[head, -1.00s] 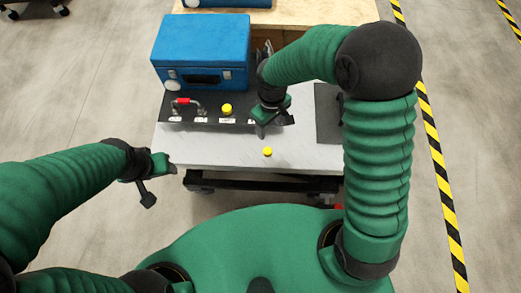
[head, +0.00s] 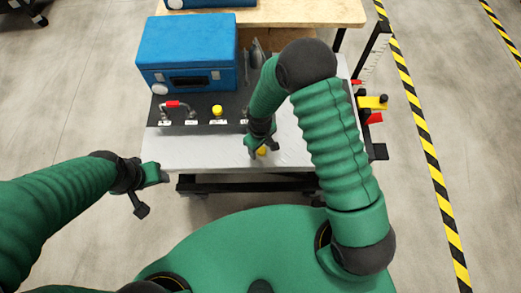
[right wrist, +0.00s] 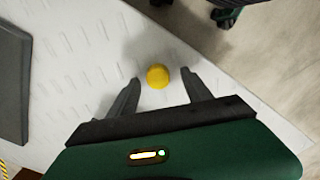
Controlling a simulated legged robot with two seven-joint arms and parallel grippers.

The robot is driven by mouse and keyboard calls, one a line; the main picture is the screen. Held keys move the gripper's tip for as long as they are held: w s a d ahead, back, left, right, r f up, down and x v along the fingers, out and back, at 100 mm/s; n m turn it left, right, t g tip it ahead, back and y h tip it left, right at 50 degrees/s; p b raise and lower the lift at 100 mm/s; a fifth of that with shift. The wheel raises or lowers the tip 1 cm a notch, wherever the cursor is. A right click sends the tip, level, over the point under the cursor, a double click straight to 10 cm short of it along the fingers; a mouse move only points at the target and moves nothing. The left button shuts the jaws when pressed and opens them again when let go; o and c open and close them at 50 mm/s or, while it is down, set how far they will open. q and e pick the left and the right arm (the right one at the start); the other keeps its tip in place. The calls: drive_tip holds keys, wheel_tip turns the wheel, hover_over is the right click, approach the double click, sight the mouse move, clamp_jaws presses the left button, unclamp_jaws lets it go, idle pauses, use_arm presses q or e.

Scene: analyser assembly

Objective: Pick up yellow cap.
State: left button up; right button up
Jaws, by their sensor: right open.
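The yellow cap (head: 262,151) lies on the light metal table top (head: 200,152) near its front edge. My right gripper (head: 261,150) is right above it and partly hides it in the head view. In the right wrist view the round yellow cap (right wrist: 158,77) shows between the two open fingers of my right gripper (right wrist: 162,85), nearer the left finger. I cannot tell its height relative to the fingertips. My left gripper (head: 152,194) hangs left of the table, away from the cap, with its fingers spread apart and empty.
A blue box (head: 187,50) stands at the back left of the table. Before it a black strip holds a red-handled part (head: 173,104) and another yellow piece (head: 217,111). A rack with yellow and red parts (head: 372,102) stands at the right edge.

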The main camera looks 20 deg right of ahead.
drive_tip(key=shift+d, duration=0.15)
drive_tip(key=c, duration=0.6)
clamp_jaws()
drive_tip(key=shift+r, duration=0.1)
